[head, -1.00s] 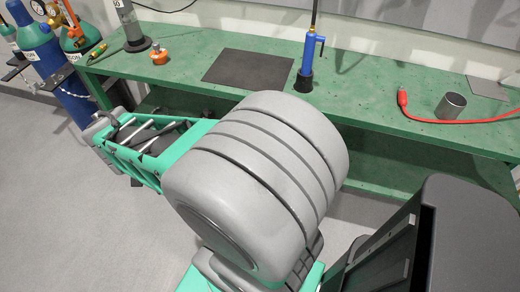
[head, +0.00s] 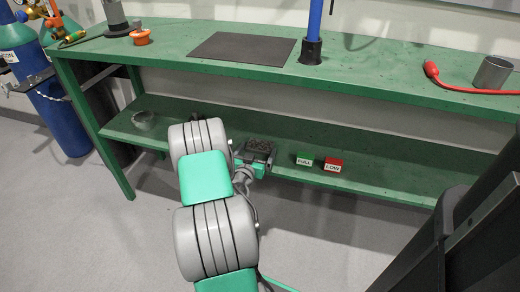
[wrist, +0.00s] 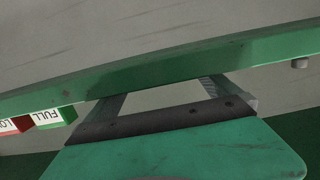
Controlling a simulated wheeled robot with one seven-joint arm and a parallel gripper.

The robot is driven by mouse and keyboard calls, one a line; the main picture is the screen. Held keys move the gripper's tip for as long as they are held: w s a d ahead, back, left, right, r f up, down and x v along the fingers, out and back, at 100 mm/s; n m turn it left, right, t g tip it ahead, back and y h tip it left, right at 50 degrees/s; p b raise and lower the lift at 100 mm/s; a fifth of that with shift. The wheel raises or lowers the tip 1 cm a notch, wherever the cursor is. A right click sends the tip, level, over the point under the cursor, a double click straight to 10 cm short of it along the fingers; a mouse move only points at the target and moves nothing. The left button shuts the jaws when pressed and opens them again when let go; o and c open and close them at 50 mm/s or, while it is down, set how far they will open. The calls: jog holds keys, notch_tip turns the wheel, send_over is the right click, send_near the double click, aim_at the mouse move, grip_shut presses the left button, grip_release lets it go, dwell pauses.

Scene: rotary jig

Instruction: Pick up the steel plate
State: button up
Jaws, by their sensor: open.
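A flat dark grey plate (head: 243,47) lies on the green bench top at the back in the head view. I cannot tell from its look whether it is the steel plate. My gripper (head: 258,148) is low in front of the bench, near the lower shelf, below and apart from that plate. In the wrist view my gripper (wrist: 158,98) has its two fingers spread with nothing seen between them. The green shelf edge crosses the picture at their tips, so the tips are partly hidden. No plate shows in the wrist view.
The bench top (head: 170,58) overhangs a lower shelf (head: 400,182). A green FULL block (head: 305,159) and a red LOW block (head: 333,164) sit on that shelf, right of my gripper. A blue tool (head: 314,25), a metal cup (head: 492,73) and a red cable (head: 455,87) stand or lie on top.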

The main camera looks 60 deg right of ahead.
aim_at(260, 147)
jog(key=x, duration=0.2)
jog(key=shift+d+f, duration=0.1)
jog(key=shift+d, duration=0.15)
jog(key=shift+c, duration=0.4)
jog(key=c, duration=1.7)
jog(key=shift+w, duration=0.1)
